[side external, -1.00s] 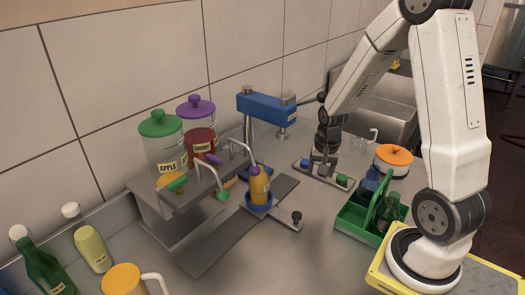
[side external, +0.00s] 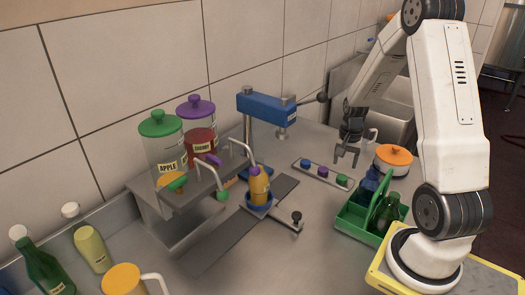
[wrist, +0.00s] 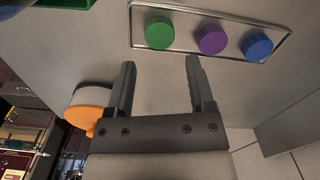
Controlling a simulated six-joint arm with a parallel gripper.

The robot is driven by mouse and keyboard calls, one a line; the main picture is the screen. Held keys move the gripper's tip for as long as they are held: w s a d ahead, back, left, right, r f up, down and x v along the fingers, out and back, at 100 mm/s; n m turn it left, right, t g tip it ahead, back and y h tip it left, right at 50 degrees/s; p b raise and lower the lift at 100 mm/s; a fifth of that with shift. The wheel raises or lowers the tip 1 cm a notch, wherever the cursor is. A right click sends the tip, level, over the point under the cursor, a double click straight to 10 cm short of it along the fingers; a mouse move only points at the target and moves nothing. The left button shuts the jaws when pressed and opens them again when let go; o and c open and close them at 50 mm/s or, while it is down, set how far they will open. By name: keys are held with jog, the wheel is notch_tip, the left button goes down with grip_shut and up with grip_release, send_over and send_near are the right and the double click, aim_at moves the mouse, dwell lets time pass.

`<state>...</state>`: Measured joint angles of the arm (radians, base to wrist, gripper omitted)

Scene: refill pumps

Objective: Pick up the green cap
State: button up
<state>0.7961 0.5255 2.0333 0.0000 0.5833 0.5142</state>
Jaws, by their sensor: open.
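The green cap (side external: 342,181) sits at the near right end of a small tray (side external: 312,176), beside a purple cap (side external: 321,172) and a blue cap (side external: 305,164). In the wrist view the green cap (wrist: 159,33) is at the left of the row, with the purple cap (wrist: 211,40) in the middle and the blue cap (wrist: 257,46) at the right. My gripper (side external: 346,158) is open and empty, raised above and behind the tray. In the wrist view its fingertips (wrist: 160,65) point toward the gap between green and purple, apart from both.
A green crate (side external: 350,218) with bottles stands right of the tray, near an orange-lidded pot (side external: 394,158). A blue press (side external: 266,107) stands left of the tray. A yellow bottle (side external: 259,188) stands in a blue holder further left. The counter in front of the tray is clear.

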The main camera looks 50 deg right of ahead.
aim_at(342, 177)
jog(key=shift+f, duration=0.45)
jog(key=shift+f, duration=0.15)
jog(key=shift+d+f, duration=0.15)
jog(key=shift+f, duration=2.3)
jog(key=shift+c, duration=0.2)
jog(key=c, duration=0.7)
